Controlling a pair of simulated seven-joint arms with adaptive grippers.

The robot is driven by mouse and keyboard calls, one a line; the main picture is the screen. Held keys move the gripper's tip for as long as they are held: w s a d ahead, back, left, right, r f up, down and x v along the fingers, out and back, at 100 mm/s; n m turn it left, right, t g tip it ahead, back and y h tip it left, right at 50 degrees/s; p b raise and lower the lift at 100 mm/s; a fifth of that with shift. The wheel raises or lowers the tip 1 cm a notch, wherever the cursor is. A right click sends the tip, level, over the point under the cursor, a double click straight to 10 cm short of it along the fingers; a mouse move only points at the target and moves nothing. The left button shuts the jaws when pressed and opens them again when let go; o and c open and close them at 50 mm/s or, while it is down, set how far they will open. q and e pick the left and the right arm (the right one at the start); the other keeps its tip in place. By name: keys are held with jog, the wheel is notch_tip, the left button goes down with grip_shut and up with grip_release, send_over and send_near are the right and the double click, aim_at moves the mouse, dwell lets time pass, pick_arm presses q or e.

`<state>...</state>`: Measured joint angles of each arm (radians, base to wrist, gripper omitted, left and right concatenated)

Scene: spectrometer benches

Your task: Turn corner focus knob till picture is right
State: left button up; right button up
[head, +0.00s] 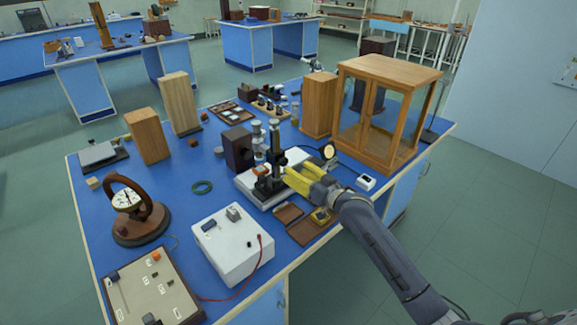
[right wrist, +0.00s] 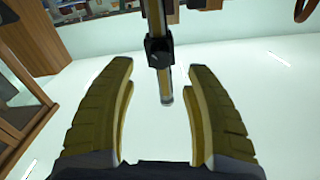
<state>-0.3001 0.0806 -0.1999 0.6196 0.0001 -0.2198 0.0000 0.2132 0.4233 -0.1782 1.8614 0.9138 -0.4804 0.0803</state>
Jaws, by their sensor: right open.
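A dark upright instrument (head: 273,160) with a black column stands on a white base plate (head: 246,187) in the middle of the blue bench. My right gripper (head: 290,178), with yellow fingers, is just to the right of the column. In the right wrist view its fingers (right wrist: 160,105) are open and apart. A dark rod with a black block (right wrist: 159,50) and a pale-tipped cylinder (right wrist: 166,90) shows between and beyond them; I cannot tell whether they touch it. The corner focus knob cannot be made out for sure. My left gripper is not in view.
A wooden glazed case (head: 385,110) stands behind right. A white box (head: 232,245) with a red lead is in front left. A brown tray (head: 306,226) lies below the gripper, and a small white device (head: 365,182) is right of it. A dark block (head: 238,149) stands behind the instrument.

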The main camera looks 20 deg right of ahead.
jog(key=shift+v, duration=2.9)
